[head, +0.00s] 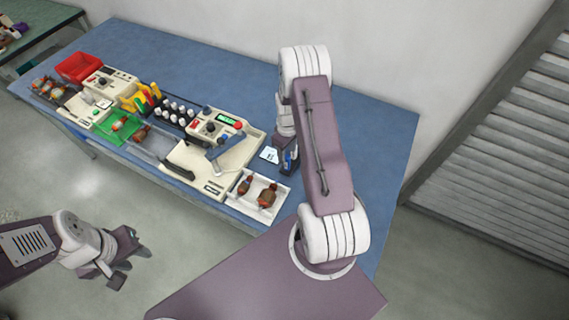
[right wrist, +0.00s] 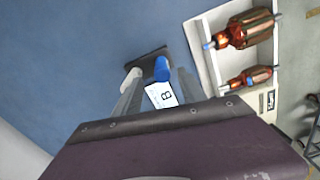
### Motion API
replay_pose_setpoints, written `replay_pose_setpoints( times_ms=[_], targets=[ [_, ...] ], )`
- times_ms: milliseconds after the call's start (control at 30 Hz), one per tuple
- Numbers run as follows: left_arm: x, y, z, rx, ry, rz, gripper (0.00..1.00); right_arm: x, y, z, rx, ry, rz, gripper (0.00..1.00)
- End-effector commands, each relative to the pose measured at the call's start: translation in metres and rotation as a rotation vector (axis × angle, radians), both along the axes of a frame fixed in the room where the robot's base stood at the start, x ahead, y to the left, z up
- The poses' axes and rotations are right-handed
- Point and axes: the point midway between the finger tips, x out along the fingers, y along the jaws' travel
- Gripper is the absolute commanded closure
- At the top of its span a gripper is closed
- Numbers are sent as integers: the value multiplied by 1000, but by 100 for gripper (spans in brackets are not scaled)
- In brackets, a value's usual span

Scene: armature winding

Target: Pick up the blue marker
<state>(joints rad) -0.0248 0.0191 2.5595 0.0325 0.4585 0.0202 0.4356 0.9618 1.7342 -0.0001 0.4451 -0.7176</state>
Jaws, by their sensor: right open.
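The blue marker (right wrist: 161,69) shows its blue end in the right wrist view, in or in front of a small dark holder (right wrist: 149,57). My right gripper (right wrist: 158,88) is open, with its fingers on either side of the blue end; I cannot tell whether they touch it. In the head view my right gripper (head: 285,160) is low over the table, right of a small white card. The marker's lower part is hidden. My left gripper (head: 128,265) is open and empty over the floor, left of the table.
A printed white card (right wrist: 162,95) lies close by the marker. A white tray (head: 233,200) with two copper-wound armatures is beside it. Left of that stand a winding device (head: 218,165), a green tray (head: 117,128) and a red bin (head: 78,67). The blue table (head: 385,145) is clear at right.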

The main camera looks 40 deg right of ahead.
Motion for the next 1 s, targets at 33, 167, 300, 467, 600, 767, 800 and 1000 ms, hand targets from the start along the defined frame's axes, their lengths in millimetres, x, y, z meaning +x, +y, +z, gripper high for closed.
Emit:
replay_pose_setpoints(
  times_ms=[33,167,300,467,600,767,800,1000],
  targets=[
    [0,0,-16,0,1,0,64,0,0,-18,1,1,0,51],
    [0,0,-22,0,1,0,64,0,0,-27,0,0,0,51],
    [0,0,-26,0,1,0,64,-1,1,-33,1,1,0,51],
    [0,0,-51,0,1,0,64,-4,6,-65,2,4,1,51],
    [-1,0,-63,0,1,0,64,-3,5,-79,1,1,0,51],
    [0,0,-59,0,1,0,64,-3,5,-76,0,0,0,51],
    [0,0,-58,0,1,0,64,-3,5,-75,0,0,0,60],
    [0,0,-58,0,1,0,64,-3,5,-75,0,0,0,100]
  ],
)
